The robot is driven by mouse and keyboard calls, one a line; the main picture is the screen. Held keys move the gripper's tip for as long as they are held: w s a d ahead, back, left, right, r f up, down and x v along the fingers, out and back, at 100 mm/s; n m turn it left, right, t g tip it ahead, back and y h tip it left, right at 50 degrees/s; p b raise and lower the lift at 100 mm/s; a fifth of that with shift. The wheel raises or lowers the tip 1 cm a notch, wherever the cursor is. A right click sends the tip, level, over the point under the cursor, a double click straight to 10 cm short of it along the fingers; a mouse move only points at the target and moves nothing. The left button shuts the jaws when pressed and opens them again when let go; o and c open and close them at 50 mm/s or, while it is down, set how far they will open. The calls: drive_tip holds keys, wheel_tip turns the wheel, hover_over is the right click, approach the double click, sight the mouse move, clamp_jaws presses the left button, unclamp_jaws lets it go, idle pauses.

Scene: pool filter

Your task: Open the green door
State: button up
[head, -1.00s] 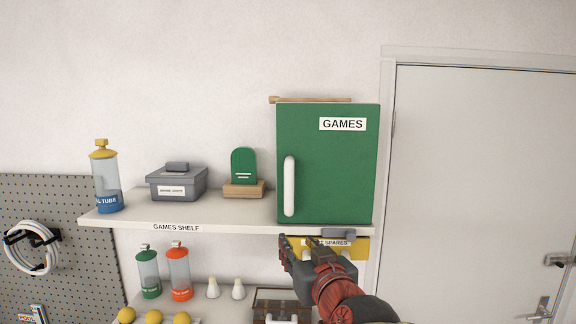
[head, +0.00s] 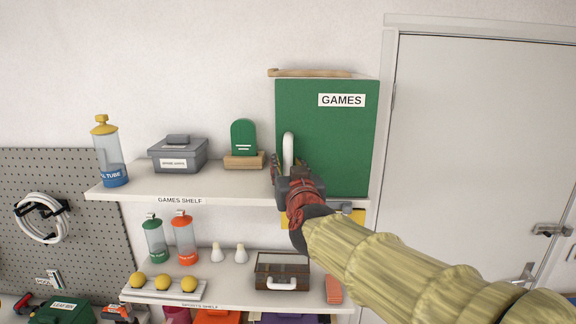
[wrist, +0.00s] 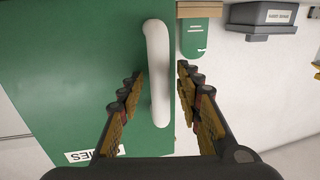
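The green door (head: 336,135) with the "GAMES" label is the front of a cabinet at the right end of the upper shelf, and it looks closed. Its white vertical handle (head: 288,152) is near the door's left edge; my gripper hides the lower part in the head view. In the wrist view the handle (wrist: 158,72) stands between the two fingers of my gripper (wrist: 160,82), with visible gaps on both sides. My gripper (head: 284,170) is open and in front of the handle. The green door (wrist: 70,75) fills the left of the wrist view.
The upper games shelf (head: 150,190) holds a green plaque on a wooden base (head: 244,145), a grey lidded box (head: 180,155) and a clear tube (head: 110,153). A wooden stick (head: 310,72) lies on the cabinet. A white room door (head: 480,150) is at right.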

drive_tip(key=shift+w, duration=0.2)
drive_tip(key=shift+c, duration=0.8)
drive_tip(key=c, duration=0.7)
clamp_jaws()
